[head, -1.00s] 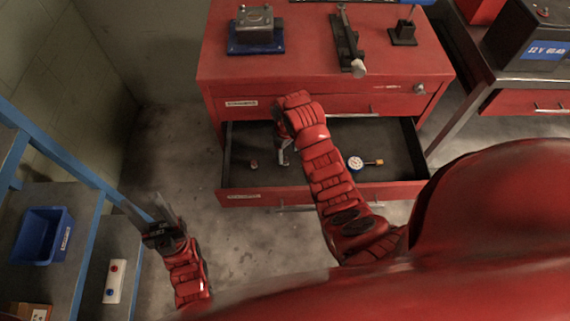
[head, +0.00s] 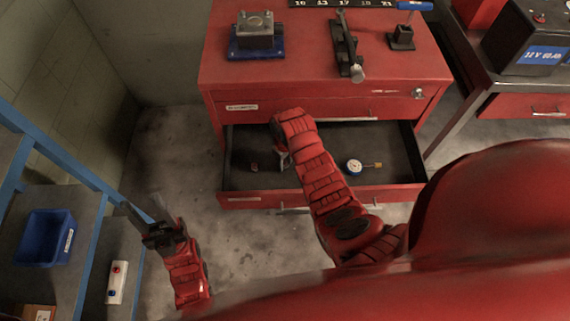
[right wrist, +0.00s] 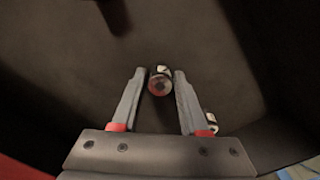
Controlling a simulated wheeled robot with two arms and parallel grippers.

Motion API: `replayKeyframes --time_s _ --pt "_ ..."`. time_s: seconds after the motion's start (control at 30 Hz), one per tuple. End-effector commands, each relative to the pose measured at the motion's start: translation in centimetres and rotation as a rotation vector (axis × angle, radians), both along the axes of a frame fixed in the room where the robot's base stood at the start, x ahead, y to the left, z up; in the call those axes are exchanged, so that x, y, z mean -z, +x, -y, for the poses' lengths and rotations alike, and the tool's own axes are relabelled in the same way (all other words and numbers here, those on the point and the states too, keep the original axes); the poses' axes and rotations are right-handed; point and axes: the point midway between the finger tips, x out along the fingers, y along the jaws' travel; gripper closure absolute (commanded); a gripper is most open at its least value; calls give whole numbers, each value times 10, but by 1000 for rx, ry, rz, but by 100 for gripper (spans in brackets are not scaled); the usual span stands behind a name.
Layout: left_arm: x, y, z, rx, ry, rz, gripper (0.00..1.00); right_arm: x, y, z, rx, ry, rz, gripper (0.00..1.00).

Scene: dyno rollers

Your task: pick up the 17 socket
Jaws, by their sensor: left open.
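A small dark red socket (head: 254,167) lies in the open drawer in the head view; I cannot read a number on it. In the right wrist view a round socket (right wrist: 160,83) with a red ring and dark bore is between my right gripper's fingertips, with slim gaps at its sides. My right gripper (head: 284,160) is open, low inside the drawer, partly hidden by its own arm; its fingers show in the right wrist view (right wrist: 159,74). My left gripper (head: 143,213) is open and empty, left of the cabinet over the floor.
The drawer (head: 265,197) also holds a round dial gauge (head: 354,166). A small pale item (right wrist: 211,121) is beside the right finger. On the red cabinet (head: 290,75) are a blue-based block (head: 256,38), a bar tool (head: 347,45) and a numbered strip (head: 340,3). A blue bin (head: 45,237) is left.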

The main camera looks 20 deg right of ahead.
Motion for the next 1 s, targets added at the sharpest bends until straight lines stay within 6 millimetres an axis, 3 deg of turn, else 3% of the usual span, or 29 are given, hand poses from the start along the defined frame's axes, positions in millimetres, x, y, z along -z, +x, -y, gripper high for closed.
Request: replayKeyframes --time_s 0.03,0.2,0.23,0.73,1.0 --pt "0 0 0 0 0 0 50 0 0 0 0 0 0 67" --pt "0 0 0 0 0 0 50 0 0 0 0 0 0 98" --pt "0 0 0 0 0 0 50 0 0 0 0 0 0 100" --pt "1 0 0 0 0 0 50 -4 1 0 -1 1 2 100" --pt "9 0 0 0 0 0 50 -34 3 0 0 2 7 100"
